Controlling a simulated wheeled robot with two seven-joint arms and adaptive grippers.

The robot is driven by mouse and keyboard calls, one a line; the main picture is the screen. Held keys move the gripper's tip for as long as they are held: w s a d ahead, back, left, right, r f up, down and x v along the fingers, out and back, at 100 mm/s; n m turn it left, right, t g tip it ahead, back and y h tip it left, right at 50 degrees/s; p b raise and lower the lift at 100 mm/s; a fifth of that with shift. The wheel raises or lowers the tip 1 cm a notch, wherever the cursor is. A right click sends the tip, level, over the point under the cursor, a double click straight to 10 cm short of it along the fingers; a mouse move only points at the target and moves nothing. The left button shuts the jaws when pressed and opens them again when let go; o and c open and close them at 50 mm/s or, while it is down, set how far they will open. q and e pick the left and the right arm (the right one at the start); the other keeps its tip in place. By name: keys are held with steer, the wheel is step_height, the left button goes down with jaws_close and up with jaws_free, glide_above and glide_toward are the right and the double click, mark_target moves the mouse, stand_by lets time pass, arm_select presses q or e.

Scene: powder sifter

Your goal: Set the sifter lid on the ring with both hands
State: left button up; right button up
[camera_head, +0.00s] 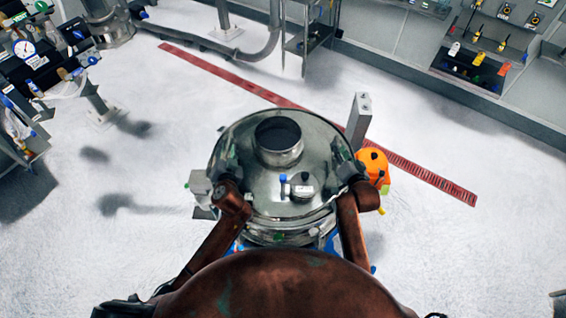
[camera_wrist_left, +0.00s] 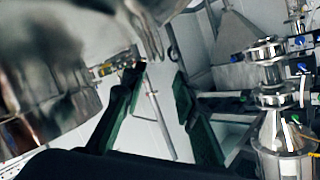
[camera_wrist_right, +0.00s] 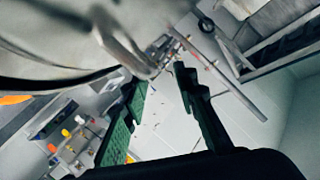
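The sifter lid (camera_head: 245,140) is a shiny round metal dome with a dark-mouthed port near its middle, in the centre of the head view. It lies above the sifter body (camera_head: 270,237); the ring is mostly hidden under it, and I cannot tell whether they touch all round. My left gripper (camera_head: 231,160) is at the lid's left side and my right gripper (camera_head: 344,158) at its right side. In the left wrist view the fingers (camera_wrist_left: 158,78) stand apart with floor showing between. In the right wrist view the fingers (camera_wrist_right: 160,78) are also apart, near the lid's metal rim (camera_wrist_right: 120,40).
An orange part (camera_head: 373,165) and a grey upright post (camera_head: 358,120) stand close on the right of the sifter. A grey box (camera_head: 199,184) is at its left. Equipment (camera_head: 45,60) fills the upper left. The white floor around is mostly clear.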

steer(key=shift+s, duration=0.1)
arm_select(q)
steer(key=v, duration=0.9)
arm_select(e)
steer(key=v, duration=1.2)
arm_select(q)
steer(key=shift+s, duration=0.1)
